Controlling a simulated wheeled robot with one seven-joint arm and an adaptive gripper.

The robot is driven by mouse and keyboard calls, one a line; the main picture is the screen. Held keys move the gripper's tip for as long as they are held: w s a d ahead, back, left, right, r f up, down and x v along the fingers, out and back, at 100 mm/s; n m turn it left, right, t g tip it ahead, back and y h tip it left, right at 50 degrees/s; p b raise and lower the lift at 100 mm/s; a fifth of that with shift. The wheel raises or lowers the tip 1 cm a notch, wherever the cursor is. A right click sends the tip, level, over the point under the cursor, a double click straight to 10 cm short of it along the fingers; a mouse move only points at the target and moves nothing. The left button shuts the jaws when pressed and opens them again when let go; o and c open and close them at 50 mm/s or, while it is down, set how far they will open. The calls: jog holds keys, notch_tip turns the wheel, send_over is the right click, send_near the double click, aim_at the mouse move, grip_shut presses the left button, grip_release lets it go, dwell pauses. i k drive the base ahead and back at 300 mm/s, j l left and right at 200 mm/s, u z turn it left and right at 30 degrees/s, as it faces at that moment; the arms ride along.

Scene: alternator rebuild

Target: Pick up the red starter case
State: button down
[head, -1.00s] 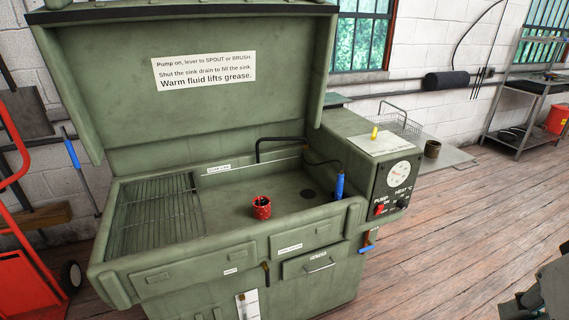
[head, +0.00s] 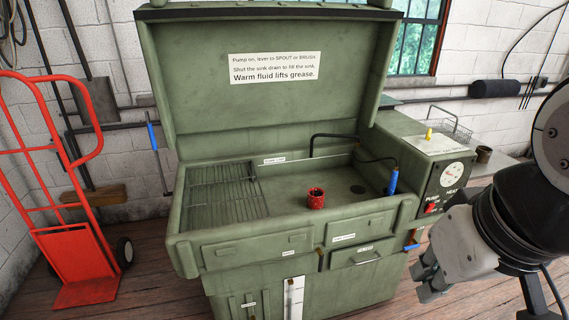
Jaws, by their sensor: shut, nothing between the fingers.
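The red starter case (head: 316,198) is a small red cylinder with an open, dark top and darker specks. It stands upright in the basin of the green parts washer (head: 240,236), right of the wire rack. My gripper (head: 424,287) shows at the lower right, in front of the washer's right end. It is shut and empty, well to the right of the case and apart from it. Nothing hides the case.
The washer's raised lid (head: 270,110) stands behind the basin. A black spout (head: 330,137) and a blue-handled brush (head: 392,181) are at the basin's right. A control box (head: 440,180) stands at the right end. A red hand truck (head: 75,245) stands at left.

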aim_at(315, 198)
jog(key=i+j+z, duration=0.4)
jog(key=i+j, duration=0.7)
